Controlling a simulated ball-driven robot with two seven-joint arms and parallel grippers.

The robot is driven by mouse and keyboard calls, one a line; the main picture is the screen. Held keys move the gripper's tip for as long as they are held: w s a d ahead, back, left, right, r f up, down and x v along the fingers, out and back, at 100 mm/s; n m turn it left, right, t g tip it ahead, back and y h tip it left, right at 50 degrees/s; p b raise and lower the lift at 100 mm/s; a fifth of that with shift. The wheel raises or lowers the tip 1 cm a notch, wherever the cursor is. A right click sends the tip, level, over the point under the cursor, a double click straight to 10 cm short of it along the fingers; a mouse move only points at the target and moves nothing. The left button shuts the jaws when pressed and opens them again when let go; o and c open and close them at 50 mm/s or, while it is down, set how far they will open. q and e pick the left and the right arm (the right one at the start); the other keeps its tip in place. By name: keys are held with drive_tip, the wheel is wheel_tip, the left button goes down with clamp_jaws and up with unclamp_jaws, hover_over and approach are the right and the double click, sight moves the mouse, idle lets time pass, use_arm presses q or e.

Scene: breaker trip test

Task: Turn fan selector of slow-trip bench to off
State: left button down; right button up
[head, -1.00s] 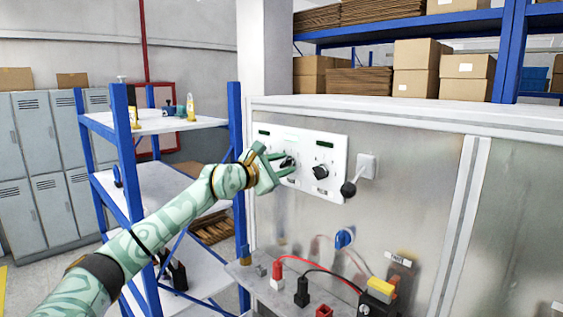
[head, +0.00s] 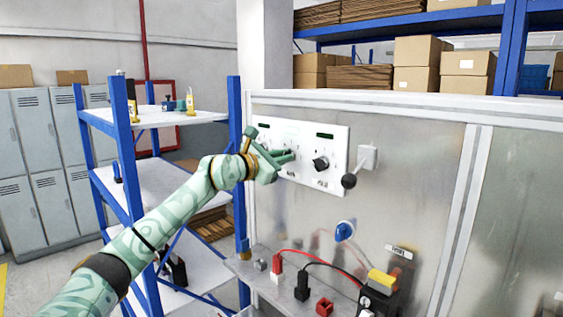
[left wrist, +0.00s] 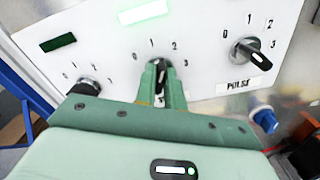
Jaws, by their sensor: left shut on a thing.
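A white selector panel (head: 335,140) is fixed to the metal bench wall. In the left wrist view it carries three black knobs: a left knob (left wrist: 87,86), a middle knob (left wrist: 161,72) with marks 0, 1, 2, 3 around it, and a right knob (left wrist: 250,56) labelled PULSE. My left gripper (head: 291,156) is shut on the middle knob, one finger on each side, as the left wrist view (left wrist: 161,85) shows. The fingers hide most of that knob and its label, so I cannot tell whether it is the fan selector or where it points. My right gripper is not in view.
A black-balled lever (head: 349,181) sticks out right of the panel. Below are a blue knob (head: 345,231), red and black leads, and a ledge (head: 250,270) with small blocks. A blue-framed shelf (head: 122,150) stands left, close to my arm.

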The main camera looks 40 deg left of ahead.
use_arm(q)
drive_tip(key=shift+a+n+b, duration=0.2)
drive_tip(key=shift+n+b, duration=0.45)
drive_tip(key=shift+n, duration=6.55)
drive_tip(key=c, duration=1.5)
unclamp_jaws()
drive_tip(key=s+b, duration=0.3)
drive_tip(key=s, duration=0.2)
drive_tip(key=s+a+b, duration=0.1)
drive_tip(key=s+b, duration=0.3)
drive_tip(key=s, duration=0.1)
drive_tip(key=s+b, duration=0.3)
drive_tip(key=s, duration=0.3)
drive_tip(key=shift+s+a, duration=0.1)
drive_tip(key=shift+a, duration=0.15)
